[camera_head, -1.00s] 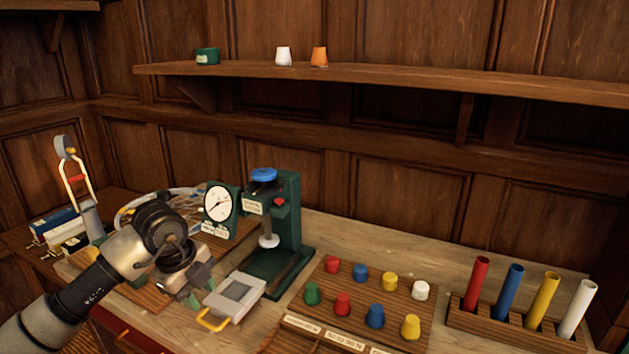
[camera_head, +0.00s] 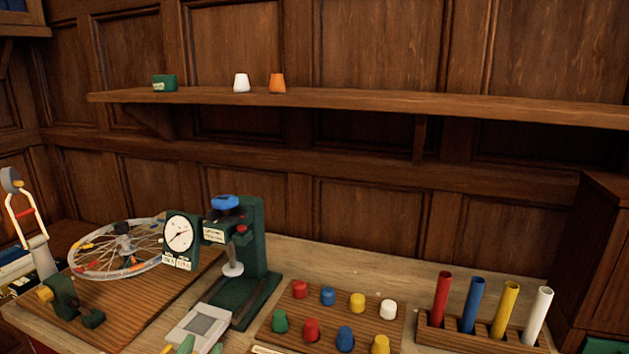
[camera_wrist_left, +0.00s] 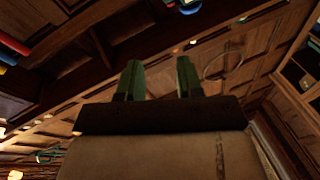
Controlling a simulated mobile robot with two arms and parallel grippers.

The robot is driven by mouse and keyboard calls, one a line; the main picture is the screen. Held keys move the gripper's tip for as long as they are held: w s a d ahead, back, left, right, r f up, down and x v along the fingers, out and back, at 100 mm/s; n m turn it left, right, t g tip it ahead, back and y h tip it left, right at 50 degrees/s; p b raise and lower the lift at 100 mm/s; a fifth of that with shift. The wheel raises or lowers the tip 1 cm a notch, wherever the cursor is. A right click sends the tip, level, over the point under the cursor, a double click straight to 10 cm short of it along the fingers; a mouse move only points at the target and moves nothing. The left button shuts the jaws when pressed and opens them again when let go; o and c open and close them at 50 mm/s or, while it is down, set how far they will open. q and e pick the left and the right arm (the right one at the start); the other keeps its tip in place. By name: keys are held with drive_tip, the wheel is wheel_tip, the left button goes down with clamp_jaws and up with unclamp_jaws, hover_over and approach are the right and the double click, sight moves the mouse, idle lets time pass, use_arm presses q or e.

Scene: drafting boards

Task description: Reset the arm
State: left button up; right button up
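My left gripper (camera_head: 192,346) shows only as green fingertips at the bottom edge of the head view, just below the grey tray-like block. In the left wrist view, the left gripper (camera_wrist_left: 159,78) has its two green fingers apart with nothing between them. Most of the left arm is out of the head view. My right gripper is not in view.
The bench holds a green press (camera_head: 250,260), a dial gauge (camera_head: 181,237), a spoked wheel (camera_head: 118,248), a grey block (camera_head: 200,327), a peg board (camera_head: 290,315) with coloured caps, and a rack (camera_head: 470,335) with coloured tubes. A shelf (camera_head: 370,102) runs above.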

use_arm(q)
drive_tip(key=s+a+f+n+g+y, duration=0.3)
drive_tip(key=s+a+f+g+y, duration=0.15)
drive_tip(key=f, duration=0.45)
drive_tip(key=s+d+f+g+h, duration=0.1)
drive_tip(key=s+f+g, duration=0.45)
drive_tip(key=s, duration=0.35)
drive_tip(key=s+d+f+g+h, duration=0.1)
drive_tip(key=s+f+g, duration=0.45)
drive_tip(key=s, duration=0.25)
wheel_tip(320, 180, down, 27)
drive_tip(key=s+g, duration=0.2)
drive_tip(key=s+a+f+g, duration=0.1)
drive_tip(key=s+a+f, duration=0.2)
drive_tip(key=s+f, duration=1.2)
drive_tip(key=shift+s+m, duration=0.4)
drive_tip(key=shift+s, duration=0.2)
